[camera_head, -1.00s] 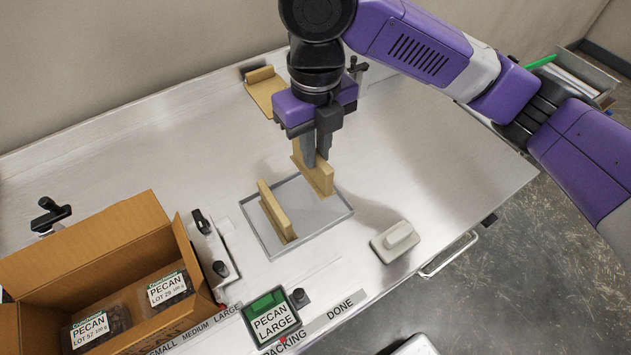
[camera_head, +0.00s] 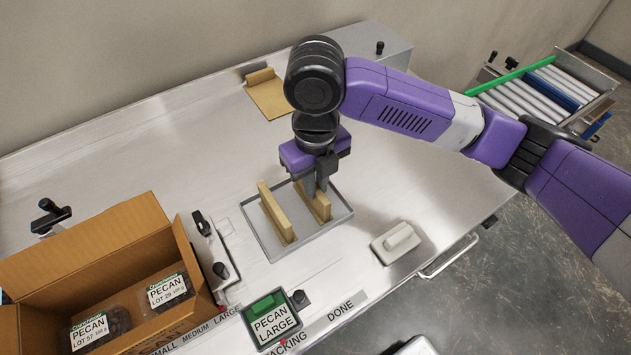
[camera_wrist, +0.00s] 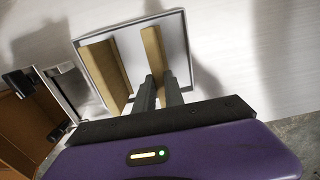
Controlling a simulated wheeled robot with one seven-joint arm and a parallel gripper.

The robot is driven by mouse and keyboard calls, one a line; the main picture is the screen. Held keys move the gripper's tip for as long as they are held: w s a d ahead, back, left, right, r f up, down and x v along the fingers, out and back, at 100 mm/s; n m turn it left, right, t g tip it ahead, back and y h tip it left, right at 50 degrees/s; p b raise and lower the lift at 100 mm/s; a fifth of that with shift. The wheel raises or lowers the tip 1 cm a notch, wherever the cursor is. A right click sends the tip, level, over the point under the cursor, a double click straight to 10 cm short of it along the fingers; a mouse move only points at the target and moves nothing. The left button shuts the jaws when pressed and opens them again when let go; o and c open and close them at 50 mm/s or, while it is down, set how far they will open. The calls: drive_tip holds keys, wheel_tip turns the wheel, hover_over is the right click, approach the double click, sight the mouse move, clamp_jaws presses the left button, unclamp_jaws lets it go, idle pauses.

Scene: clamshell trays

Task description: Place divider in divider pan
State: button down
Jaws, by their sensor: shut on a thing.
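The divider pan (camera_head: 336,218) is a shallow grey metal tray on the table, also in the wrist view (camera_wrist: 178,28). One tan divider (camera_head: 274,212) stands upright in its left part and shows in the wrist view (camera_wrist: 104,66). My gripper (camera_head: 316,190) is over the pan's right part, shut on a second tan divider (camera_head: 320,207). This held divider is upright, roughly parallel to the first, with a gap between them; it shows in the wrist view (camera_wrist: 153,50). Whether its lower edge touches the pan floor I cannot tell.
An open cardboard box (camera_head: 90,250) with pecan clamshells stands at the left. A pale handled block (camera_head: 396,242) lies right of the pan. A tan clipboard-like piece (camera_head: 268,95) lies behind. Table right of the pan is mostly clear.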

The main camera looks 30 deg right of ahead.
drive_tip(key=shift+f, duration=0.15)
drive_tip(key=c, duration=1.4)
unclamp_jaws()
drive_tip(key=shift+c, duration=0.2)
wheel_tip(320, 180, up, 12)
drive_tip(key=shift+r, duration=0.2)
